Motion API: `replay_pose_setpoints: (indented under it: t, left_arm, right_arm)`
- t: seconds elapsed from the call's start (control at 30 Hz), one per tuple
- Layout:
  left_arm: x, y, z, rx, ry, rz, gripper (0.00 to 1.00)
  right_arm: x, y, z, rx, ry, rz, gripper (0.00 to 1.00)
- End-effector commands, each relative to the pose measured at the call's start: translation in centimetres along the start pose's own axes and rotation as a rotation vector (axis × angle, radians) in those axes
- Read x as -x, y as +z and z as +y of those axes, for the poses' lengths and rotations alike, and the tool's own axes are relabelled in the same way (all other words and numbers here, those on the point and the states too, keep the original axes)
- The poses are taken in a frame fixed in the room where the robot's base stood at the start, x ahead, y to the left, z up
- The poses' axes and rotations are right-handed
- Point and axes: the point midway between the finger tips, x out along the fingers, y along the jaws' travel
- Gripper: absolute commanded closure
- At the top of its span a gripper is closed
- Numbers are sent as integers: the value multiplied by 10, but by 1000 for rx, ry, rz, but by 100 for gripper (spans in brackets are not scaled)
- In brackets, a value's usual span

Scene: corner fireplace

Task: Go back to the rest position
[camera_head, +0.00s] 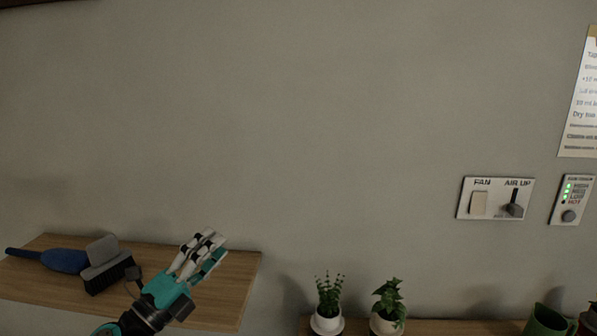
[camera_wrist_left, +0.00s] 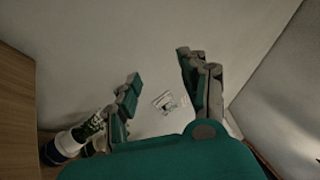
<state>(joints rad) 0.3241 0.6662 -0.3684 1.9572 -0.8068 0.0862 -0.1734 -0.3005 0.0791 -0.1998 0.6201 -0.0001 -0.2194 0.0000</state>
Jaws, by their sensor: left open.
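My left gripper (camera_head: 205,252) shows at the lower left of the head view, in front of the right part of a wooden shelf (camera_head: 235,290). Its fingers point up and to the right, towards the wall. In the left wrist view the two fingers of the left gripper (camera_wrist_left: 160,85) stand apart with nothing between them. My right gripper is not in either view.
A blue-handled brush (camera_head: 65,260) lies on the shelf left of my gripper. Two potted plants (camera_head: 328,300) (camera_head: 388,305) stand on a lower ledge. A switch panel (camera_head: 495,198) and a control box (camera_head: 571,200) are on the wall at right. The wall's middle is clear.

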Motion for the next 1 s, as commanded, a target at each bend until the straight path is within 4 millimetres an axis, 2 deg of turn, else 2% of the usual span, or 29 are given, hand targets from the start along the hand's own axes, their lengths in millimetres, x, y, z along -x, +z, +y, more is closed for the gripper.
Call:
replay_pose_setpoints:
  t: [0.17,0.3,0.47,0.6,0.7,0.8,1.0]
  left_arm:
    - [45,10,44,392,76,-357,56]
    - [101,6,94,683,202,-644,56]
    - [175,-22,145,953,383,-930,56]
    - [238,-64,174,1145,559,-1146,56]
    - [280,-96,185,1254,685,-1277,56]
    - [313,-126,188,1336,795,-1380,56]
    - [362,-176,182,1450,981,-1530,56]
  right_arm:
    - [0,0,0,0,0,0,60]
    - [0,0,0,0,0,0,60]
    - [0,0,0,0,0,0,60]
    - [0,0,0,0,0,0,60]
    - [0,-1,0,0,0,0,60]
    - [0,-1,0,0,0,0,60]
    - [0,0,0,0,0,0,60]
